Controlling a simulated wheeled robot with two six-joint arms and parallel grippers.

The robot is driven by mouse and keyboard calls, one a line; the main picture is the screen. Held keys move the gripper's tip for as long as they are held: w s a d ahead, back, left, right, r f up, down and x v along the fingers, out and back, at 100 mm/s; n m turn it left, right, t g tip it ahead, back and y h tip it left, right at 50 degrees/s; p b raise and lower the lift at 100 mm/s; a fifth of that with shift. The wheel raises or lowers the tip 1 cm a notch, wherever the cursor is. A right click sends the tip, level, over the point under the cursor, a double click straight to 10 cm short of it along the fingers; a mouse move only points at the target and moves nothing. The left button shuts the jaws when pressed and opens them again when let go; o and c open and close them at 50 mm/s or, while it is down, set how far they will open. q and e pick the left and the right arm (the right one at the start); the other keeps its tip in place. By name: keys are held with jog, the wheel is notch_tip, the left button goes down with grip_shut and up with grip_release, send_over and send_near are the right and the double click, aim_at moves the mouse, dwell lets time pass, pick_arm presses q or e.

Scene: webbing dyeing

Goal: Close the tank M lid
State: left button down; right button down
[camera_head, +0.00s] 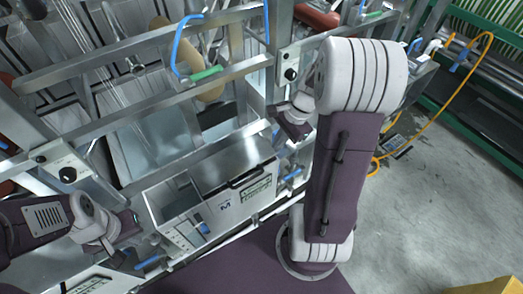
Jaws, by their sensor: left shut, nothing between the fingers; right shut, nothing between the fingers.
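Tank M (225,218) is a grey metal box with a blue M and a green-framed label on its front, at the lower middle of the head view. Its top looks open, with inner walls showing. A dark handle (246,178) sits at its front upper edge. A pale metal panel (152,143) stands behind the tank; I cannot tell whether it is the lid. My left gripper (128,226) is left of the tank, shut and apparently empty. My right gripper (291,126) is above and right of the tank, shut and empty, partly overlapped by my arm.
Metal frame rails (150,101) cross behind and above the tank. A yellow block (490,286) is at lower right.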

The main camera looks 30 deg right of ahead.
aim_at(263, 171)
jog(key=x, duration=1.4)
jog(key=shift+s+f+b, duration=0.15)
jog(key=shift+s+b, duration=0.05)
jog(key=shift+b, duration=0.1)
